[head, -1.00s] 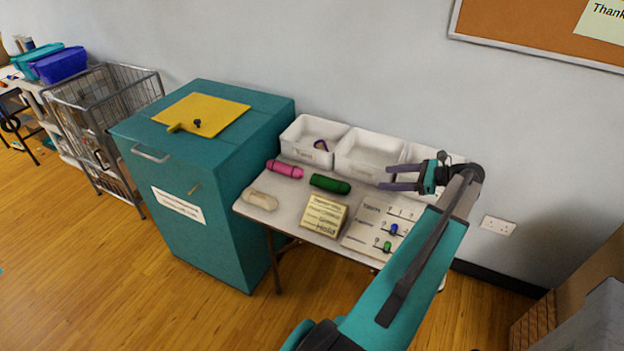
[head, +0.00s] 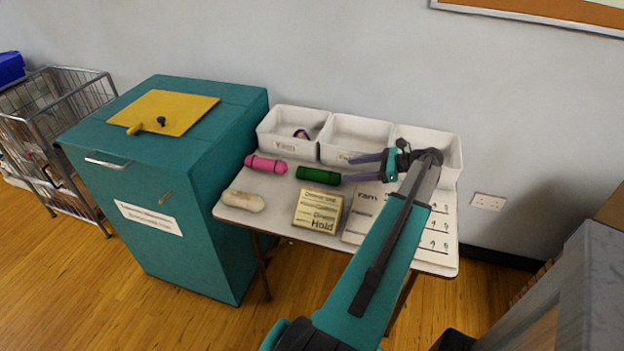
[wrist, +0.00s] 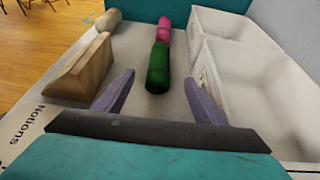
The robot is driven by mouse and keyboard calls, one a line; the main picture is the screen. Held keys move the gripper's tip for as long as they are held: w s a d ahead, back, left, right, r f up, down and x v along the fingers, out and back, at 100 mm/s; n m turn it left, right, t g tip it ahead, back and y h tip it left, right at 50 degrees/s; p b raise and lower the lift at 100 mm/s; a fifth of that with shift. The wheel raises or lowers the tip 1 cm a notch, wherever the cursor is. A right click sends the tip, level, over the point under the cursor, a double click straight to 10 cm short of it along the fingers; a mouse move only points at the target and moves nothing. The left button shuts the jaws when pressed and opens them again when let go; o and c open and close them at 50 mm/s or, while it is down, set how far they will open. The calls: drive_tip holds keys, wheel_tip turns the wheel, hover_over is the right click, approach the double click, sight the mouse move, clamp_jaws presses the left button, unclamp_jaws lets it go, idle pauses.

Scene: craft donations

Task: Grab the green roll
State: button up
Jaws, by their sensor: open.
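The green roll (head: 318,175) lies on the small white table (head: 276,218), in front of the middle white bin. In the wrist view the green roll (wrist: 158,68) lies lengthwise ahead, between and beyond my gripper's two purple fingers. My gripper (head: 346,168) is open and empty, reaching in from the right with its fingertips just short of the roll. It also shows at the bottom of the wrist view (wrist: 158,92). A pink roll (head: 266,164) lies to the left of the green one, and a beige roll (head: 243,200) lies near the table's front left corner.
Three white bins (head: 358,135) line the table's back; the left one holds a small purple item. A cream sign block (head: 318,210) stands in front of the green roll. A teal cabinet (head: 165,180) with a yellow board adjoins the table's left side.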

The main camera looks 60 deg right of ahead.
sight(329, 172)
drive_tip(key=shift+w+a, duration=0.1)
drive_tip(key=shift+w, duration=0.05)
drive_tip(key=shift+w+a+f, duration=0.15)
drive_tip(key=shift+w, duration=0.25)
drive_tip(key=p+x, duration=0.1)
drive_tip(key=x, duration=0.5)
drive_tip(key=shift+w+a+f, duration=0.1)
drive_tip(key=shift+w, duration=0.1)
drive_tip(key=shift+w+a+f, duration=0.15)
drive_tip(key=shift+w+f, duration=0.15)
drive_tip(key=shift+w, duration=0.2)
drive_tip(key=shift+w, duration=0.1)
drive_tip(key=shift+p+x, duration=0.95)
drive_tip(key=shift+x, duration=1.6)
drive_tip(key=shift+f, duration=0.15)
drive_tip(key=c, duration=1.2)
